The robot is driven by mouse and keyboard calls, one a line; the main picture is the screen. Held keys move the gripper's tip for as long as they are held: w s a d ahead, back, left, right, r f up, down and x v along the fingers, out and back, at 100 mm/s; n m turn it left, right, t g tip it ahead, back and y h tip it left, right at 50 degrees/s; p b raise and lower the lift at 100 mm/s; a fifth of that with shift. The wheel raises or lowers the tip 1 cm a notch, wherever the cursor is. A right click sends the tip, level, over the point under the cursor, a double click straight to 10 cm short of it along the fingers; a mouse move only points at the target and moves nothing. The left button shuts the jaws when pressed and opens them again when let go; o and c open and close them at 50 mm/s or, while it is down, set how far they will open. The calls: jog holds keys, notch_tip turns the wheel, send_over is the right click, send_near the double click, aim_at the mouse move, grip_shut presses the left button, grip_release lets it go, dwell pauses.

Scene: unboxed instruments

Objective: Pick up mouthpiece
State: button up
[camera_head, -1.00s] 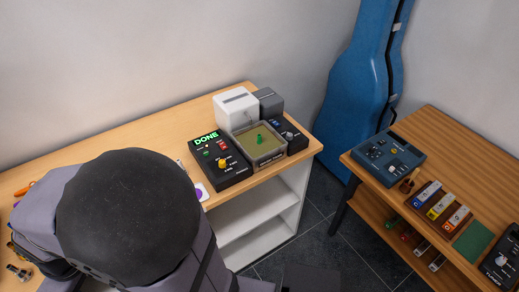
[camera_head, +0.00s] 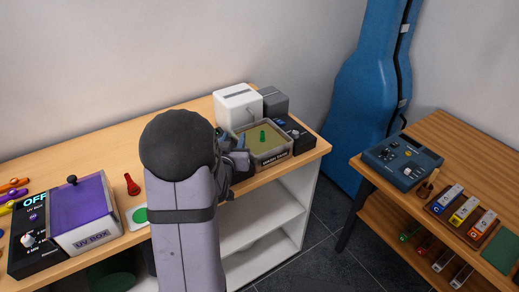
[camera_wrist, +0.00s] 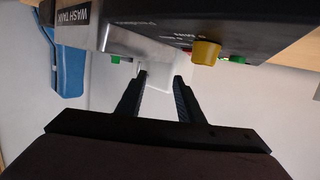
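A small green piece (camera_head: 262,137), which looks like a mouthpiece, stands in the wash tank (camera_head: 281,155) in the head view. A similar red piece (camera_head: 132,185) stands on the table beside the UV box. My gripper (camera_head: 243,160) is just left of the tank, its tips partly hidden by my arm. In the wrist view, which is upside down, my gripper (camera_wrist: 161,78) is open with nothing between its fingers.
A black control box with a yellow knob (camera_wrist: 206,52) is close to my fingers. A white box (camera_head: 238,104) and a grey box (camera_head: 273,101) stand behind the tank. The purple-lidded UV box (camera_head: 86,213) is at left. A second table (camera_head: 470,155) stands at right.

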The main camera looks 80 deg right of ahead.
jog(key=m+g, duration=0.2)
send_near(262, 133)
jog(key=d+f, duration=0.1)
jog(key=d, duration=0.2)
jog(key=shift+f+h, duration=0.4)
jog(key=shift+d+f, duration=0.1)
jog(key=shift+d, duration=1.05)
jog(key=shift+d+p, duration=0.5)
jog(key=shift+p, duration=0.15)
jog(key=shift+d+f+p, duration=0.2)
jog(key=shift+d+p, duration=0.65)
jog(key=shift+d, duration=1.25)
grip_shut()
